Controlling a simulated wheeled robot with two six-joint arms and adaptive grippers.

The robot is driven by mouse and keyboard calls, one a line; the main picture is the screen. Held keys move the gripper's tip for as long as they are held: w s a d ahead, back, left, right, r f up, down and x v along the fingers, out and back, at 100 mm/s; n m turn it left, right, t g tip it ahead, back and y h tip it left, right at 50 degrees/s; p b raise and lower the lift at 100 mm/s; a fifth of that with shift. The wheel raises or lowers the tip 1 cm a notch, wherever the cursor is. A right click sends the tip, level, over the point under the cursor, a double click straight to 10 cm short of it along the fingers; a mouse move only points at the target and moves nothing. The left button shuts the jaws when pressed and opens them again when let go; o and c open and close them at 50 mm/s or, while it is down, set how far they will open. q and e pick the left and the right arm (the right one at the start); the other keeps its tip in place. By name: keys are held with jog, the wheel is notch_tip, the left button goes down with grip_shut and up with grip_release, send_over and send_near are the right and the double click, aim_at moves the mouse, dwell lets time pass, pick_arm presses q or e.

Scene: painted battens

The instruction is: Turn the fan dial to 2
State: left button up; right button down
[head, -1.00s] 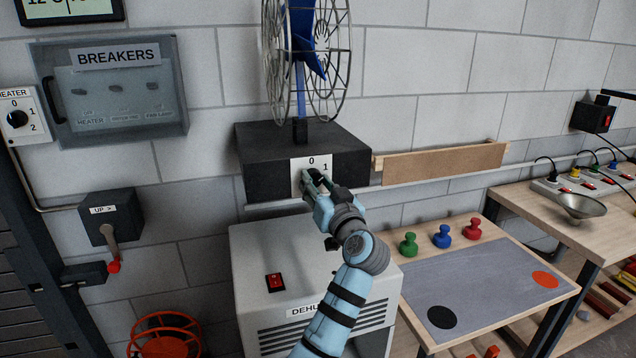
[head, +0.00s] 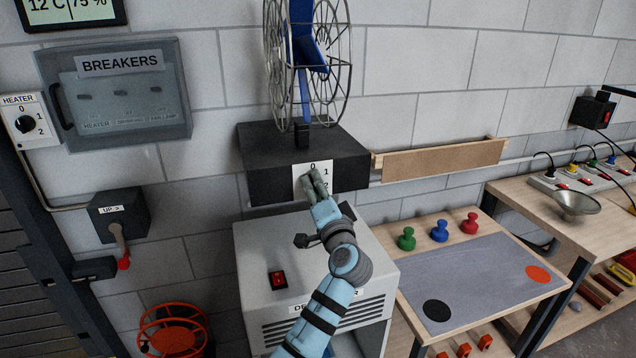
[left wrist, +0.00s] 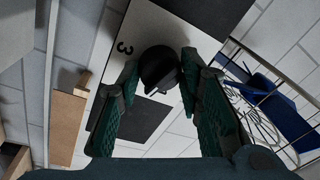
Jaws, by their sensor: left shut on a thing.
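The fan dial is a dark round knob (left wrist: 160,68) on a white plate (head: 301,181) on the front of the black fan base (head: 262,155). The numerals 0 and 1 show on the plate in the head view; a numeral like a 3 shows beside the knob in the left wrist view. My left gripper (head: 317,184) is at the plate and hides the knob in the head view. In the left wrist view its green-black fingers (left wrist: 160,80) are shut on the knob, one on each side. Where the dial points is unclear. My right gripper is out of view.
A dehumidifier (head: 255,247) stands below the fan base. A breaker box (head: 170,130) and heater dial (head: 25,124) are on the wall at left, above a lever (head: 118,240). At right are a wooden ledge (head: 440,160) and a table with three coloured pegs (head: 440,231).

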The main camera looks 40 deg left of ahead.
pick_arm(q)
jog(key=shift+r+m+p, duration=0.2)
jog(key=shift+m+p, duration=0.1)
jog(key=shift+m, duration=1)
jog(key=o, duration=0.9)
jog(key=shift+c, duration=0.2)
jog(key=o, duration=0.3)
jog(key=shift+a, duration=0.1)
jog(key=shift+f, duration=0.15)
jog(key=v, duration=0.7)
jog(key=shift+s, duration=0.2)
